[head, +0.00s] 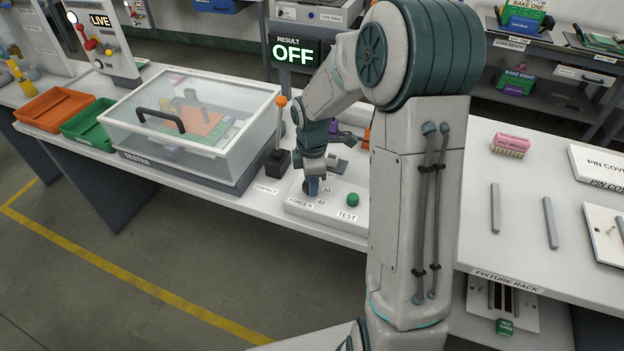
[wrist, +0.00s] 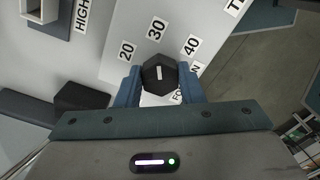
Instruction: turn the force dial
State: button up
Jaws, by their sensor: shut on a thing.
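The force dial (wrist: 157,76) is a black faceted knob with a white pointer line, seen from above in the wrist view. The labels 20, 30 and 40 stand around it, and the line points roughly toward the 30 label (wrist: 156,29). My gripper (wrist: 159,88) has its two blue fingers on either side of the knob, shut on it. In the head view my gripper (head: 312,186) points down at the white panel (head: 330,216) by the FORCE N label. There the dial is mostly hidden by my gripper.
A green TEST button (head: 352,199) sits right of the dial. A lever with an orange knob (head: 279,140) stands left, beside the clear-lidded tester (head: 190,125). The result display (head: 293,52) reads OFF.

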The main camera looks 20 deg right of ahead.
jog(key=shift+w, duration=0.1)
jog(key=o, duration=1)
jog(key=shift+r, duration=0.1)
notch_tip(320, 180, up, 14)
jog(key=shift+f+b, duration=0.15)
jog(key=shift+b, duration=0.2)
jog(key=s+m+t, duration=0.1)
jog(key=s+m, duration=0.4)
jog(key=s, duration=0.2)
jog(key=s+m+t, duration=0.1)
jog(key=s+m, duration=0.5)
jog(key=s, duration=0.1)
jog(key=s+m+t, duration=0.1)
jog(key=s+m, duration=0.4)
jog(key=s, duration=0.2)
jog(key=shift+s+a+r+m, duration=0.15)
jog(key=shift+a+r+m, duration=0.05)
jog(key=shift+m, duration=0.2)
